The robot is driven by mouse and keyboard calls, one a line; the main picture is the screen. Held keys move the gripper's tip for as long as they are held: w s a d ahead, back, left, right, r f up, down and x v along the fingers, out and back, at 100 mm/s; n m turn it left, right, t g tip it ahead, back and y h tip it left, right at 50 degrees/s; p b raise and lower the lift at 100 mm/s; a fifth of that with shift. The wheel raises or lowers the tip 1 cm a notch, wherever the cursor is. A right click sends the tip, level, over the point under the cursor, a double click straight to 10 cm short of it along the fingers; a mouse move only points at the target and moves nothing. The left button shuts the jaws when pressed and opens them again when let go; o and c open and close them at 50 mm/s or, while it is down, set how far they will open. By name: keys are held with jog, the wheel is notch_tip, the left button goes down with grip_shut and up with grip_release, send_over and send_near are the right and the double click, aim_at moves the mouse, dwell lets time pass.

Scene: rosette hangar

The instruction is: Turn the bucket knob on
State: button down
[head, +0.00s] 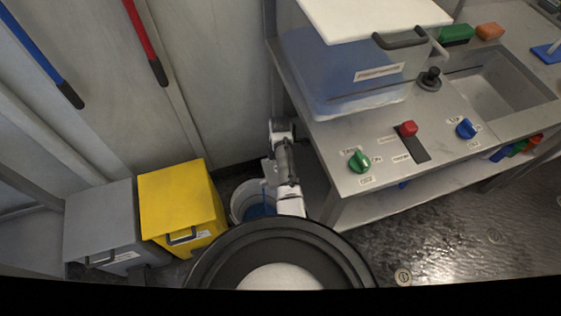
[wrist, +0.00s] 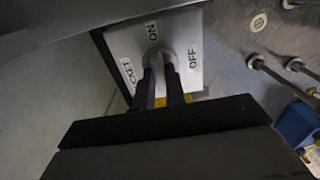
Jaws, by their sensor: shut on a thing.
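In the wrist view a pale panel (wrist: 205,75) carries the words ON, OFF and a partly hidden label ending in "CKET". The bucket knob (wrist: 158,60) sits between ON and OFF and is mostly hidden by my fingers. My gripper (wrist: 160,72) is shut on it, one dark finger on each side. The knob's exact angle is hard to tell. In the head view a pale bucket (head: 238,205) with blue inside stands on the floor, partly behind my arm. My fingers and the knob cannot be made out in the head view.
A yellow bin (head: 178,200) and a grey bin (head: 100,215) stand left of the bucket. A metal bench (head: 335,175) to the right holds a green knob (head: 359,161), a red knob (head: 408,128), a blue knob (head: 466,128) and a lidded blue box (head: 340,75).

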jog(key=c, duration=1.4)
grip_release()
jog(key=shift+a, duration=0.1)
jog(key=shift+c, duration=0.2)
jog(key=shift+r, duration=0.1)
notch_tip(320, 180, up, 14)
jog(key=b, duration=0.2)
